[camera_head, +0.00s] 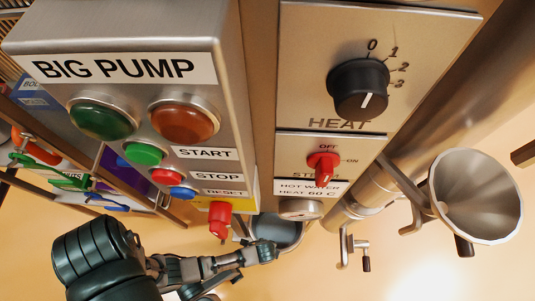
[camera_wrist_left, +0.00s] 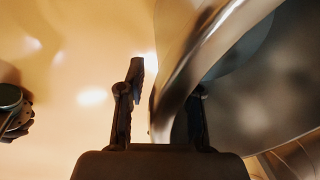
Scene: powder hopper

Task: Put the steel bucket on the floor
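The steel bucket (camera_head: 283,234) shows partly at the bottom middle of the head view, below the control panels. The panel above hides part of it. My left gripper (camera_head: 266,250) is at its left side. In the left wrist view the bucket (camera_wrist_left: 275,85) fills the right side, with its bright curved rim running between the fingers of my left gripper (camera_wrist_left: 163,105). The fingers are spread, with a gap between the left finger and the rim. The right finger is partly hidden behind the rim. My right gripper is not in view.
The BIG PUMP button box (camera_head: 120,67), a red knob (camera_head: 220,219) and the HEAT panel (camera_head: 310,70) hang close above my left arm. A steel funnel (camera_head: 476,196) and a crank handle (camera_head: 360,247) are at the right. Bare floor (camera_head: 420,270) shows at bottom right.

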